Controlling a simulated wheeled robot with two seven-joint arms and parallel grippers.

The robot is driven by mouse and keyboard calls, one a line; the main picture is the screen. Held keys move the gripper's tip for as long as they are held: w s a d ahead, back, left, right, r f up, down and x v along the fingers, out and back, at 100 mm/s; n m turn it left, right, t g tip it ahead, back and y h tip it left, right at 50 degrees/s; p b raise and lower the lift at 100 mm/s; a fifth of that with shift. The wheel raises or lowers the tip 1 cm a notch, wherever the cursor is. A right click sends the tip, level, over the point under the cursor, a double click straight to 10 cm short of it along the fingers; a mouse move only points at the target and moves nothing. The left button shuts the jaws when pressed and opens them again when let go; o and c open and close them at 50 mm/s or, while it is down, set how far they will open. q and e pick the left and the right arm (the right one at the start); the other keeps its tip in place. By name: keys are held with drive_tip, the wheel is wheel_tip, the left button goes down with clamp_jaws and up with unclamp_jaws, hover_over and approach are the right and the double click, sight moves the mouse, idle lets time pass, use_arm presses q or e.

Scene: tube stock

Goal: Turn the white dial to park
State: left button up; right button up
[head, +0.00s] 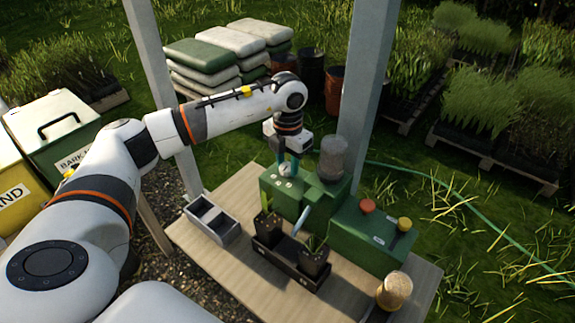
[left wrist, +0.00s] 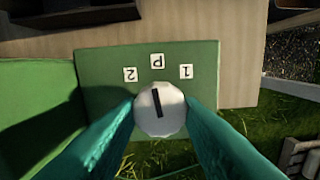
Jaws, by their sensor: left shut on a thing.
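The white dial (left wrist: 160,108) sits on a green machine (head: 283,197) on the wooden bench; it also shows in the head view (head: 284,170). Three white labels, 2, P and 1, lie in an arc by it in the left wrist view. The dial's black mark points at the P label (left wrist: 157,61), the middle one. My left gripper (head: 287,164) is shut on the dial from above, with one teal finger on each side in the left wrist view (left wrist: 160,114). My right gripper is not in view.
A grey two-part tray (head: 226,222) and a black tray (head: 284,268) with potted seedlings stand on the bench (head: 200,262). A green box (head: 362,240) with red and yellow knobs is at the right. A grey post (head: 366,85) rises just behind the machine.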

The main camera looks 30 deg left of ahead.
sight(288, 166)
use_arm(q)
drive_tip(key=shift+m, duration=0.6)
drive_tip(key=o, duration=1)
drive_tip(key=shift+r+b, duration=0.1)
drive_tip(key=shift+b, duration=0.2)
wheel_tip(288, 166, up, 12)
drive_tip(key=b, duration=0.1)
drive_tip(key=shift+b, duration=0.3)
